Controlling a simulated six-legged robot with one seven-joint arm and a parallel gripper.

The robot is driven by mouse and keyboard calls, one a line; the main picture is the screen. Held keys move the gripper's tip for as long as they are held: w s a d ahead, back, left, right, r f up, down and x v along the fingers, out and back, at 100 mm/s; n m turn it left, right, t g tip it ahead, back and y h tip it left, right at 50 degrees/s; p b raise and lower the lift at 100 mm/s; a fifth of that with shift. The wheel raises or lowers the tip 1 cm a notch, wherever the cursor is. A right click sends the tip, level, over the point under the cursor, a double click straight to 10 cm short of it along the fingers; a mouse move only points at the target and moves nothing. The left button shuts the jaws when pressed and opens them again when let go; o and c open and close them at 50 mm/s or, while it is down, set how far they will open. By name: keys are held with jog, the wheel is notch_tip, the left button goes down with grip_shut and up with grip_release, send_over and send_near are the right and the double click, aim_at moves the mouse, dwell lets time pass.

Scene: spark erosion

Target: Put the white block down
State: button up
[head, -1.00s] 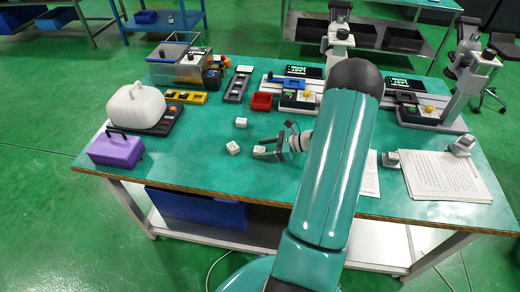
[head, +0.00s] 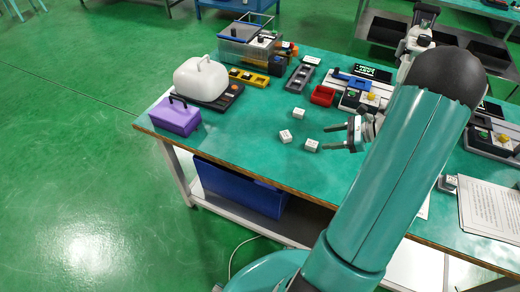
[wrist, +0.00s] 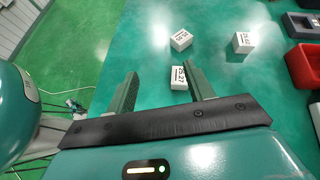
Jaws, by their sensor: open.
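Three white blocks with dark printed marks rest on the green table top. In the head view, one white block (head: 311,145) lies nearest my gripper, another (head: 285,136) is to its left, and a third (head: 299,113) is farther back. My gripper (head: 337,138) is open and empty, just right of the nearest block and apart from it. In the wrist view, the nearest block (wrist: 179,78) shows beyond and between the two fingers (wrist: 160,92). The other two blocks (wrist: 181,40) and (wrist: 243,42) lie farther out.
A purple box (head: 176,117) and a white canister (head: 201,78) stand at the table's left. A red tray (head: 322,96) and a yellow holder (head: 249,77) are at the back. Papers (head: 489,212) lie at the right. The front left of the table is clear.

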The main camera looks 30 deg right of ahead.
jog(key=a+r+n+g+h, duration=0.25)
jog(key=a+r+n, duration=0.4)
jog(key=a, duration=0.35)
jog(key=a+r+n+g+h, duration=0.1)
jog(key=a+r+n+g, duration=0.45)
jog(key=a, duration=0.55)
jog(key=s+a+r+n+t+h, duration=0.5)
jog(key=s+a+r+n, duration=0.4)
jog(key=a+n, duration=0.3)
jog(key=shift+s+r+n, duration=0.3)
jog(key=shift+s+n, duration=0.3)
jog(key=shift+s, duration=0.1)
jog(key=shift+d, duration=0.15)
